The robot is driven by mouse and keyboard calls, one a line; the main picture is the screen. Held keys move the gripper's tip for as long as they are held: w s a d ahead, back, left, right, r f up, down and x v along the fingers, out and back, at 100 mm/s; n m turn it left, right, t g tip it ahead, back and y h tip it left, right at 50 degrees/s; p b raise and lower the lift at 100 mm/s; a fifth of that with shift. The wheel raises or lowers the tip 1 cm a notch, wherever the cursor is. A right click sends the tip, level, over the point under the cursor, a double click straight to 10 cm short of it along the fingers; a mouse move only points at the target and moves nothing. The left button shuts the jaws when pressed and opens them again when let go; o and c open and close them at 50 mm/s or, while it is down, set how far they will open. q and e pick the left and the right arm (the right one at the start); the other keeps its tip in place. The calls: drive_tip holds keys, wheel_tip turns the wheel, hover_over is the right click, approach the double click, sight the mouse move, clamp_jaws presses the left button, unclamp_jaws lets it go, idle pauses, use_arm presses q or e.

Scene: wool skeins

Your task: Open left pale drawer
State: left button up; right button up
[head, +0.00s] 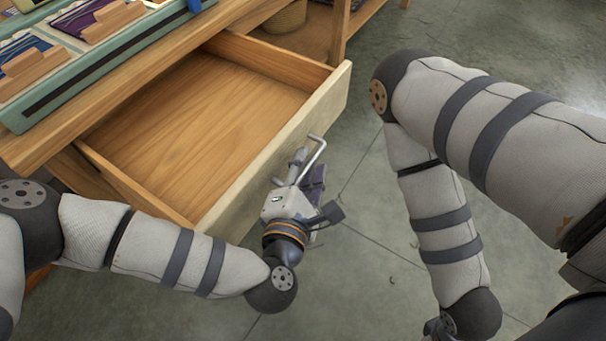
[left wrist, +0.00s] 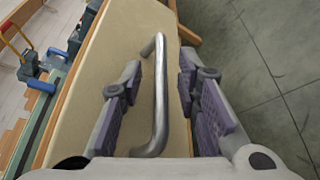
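The pale drawer (head: 255,180) is pulled well out of the wooden bench in the head view, and its wooden inside is empty. Its front also shows in the left wrist view (left wrist: 80,95). The metal bar handle (head: 317,152) is on the drawer front; it runs between my left fingers in the left wrist view (left wrist: 160,95). My left gripper (head: 307,172) is at the handle with its fingers apart, one on each side of the bar, with visible gaps. My right arm hangs at the right; its gripper is out of the picture.
The wooden bench top (head: 150,65) above the drawer holds a teal tray (head: 110,68) with wooden-handled compartments. A woven basket (head: 285,18) sits on a low shelf behind. The grey floor (head: 355,255) in front of the drawer is clear.

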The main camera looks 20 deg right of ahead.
use_arm(q)
drive_tip(key=v, duration=1.1)
drive_tip(key=shift+s+r, duration=0.1)
drive_tip(key=shift+s, duration=0.05)
drive_tip(key=s+a+f+m+g+y+p, duration=0.3)
drive_tip(key=s+a+f+m+g, duration=0.75)
drive_tip(key=s+m, duration=0.2)
drive_tip(key=s+a+m+g+y+p, duration=0.1)
drive_tip(key=s+a+m+g+y, duration=0.1)
drive_tip(key=s+a, duration=0.4)
drive_tip(key=s+a+m+g+y, duration=0.2)
drive_tip(key=s+a+y, duration=0.2)
drive_tip(key=a, duration=0.9)
drive_tip(key=shift+s+a+m+g+p, duration=0.3)
drive_tip(key=shift+s+m+g+p, duration=0.1)
drive_tip(key=shift+s, duration=0.55)
use_arm(e)
drive_tip(key=w+r+t, duration=0.2)
drive_tip(key=w+r, duration=0.3)
drive_tip(key=shift+w+r, duration=0.25)
drive_tip(key=shift+r, duration=0.15)
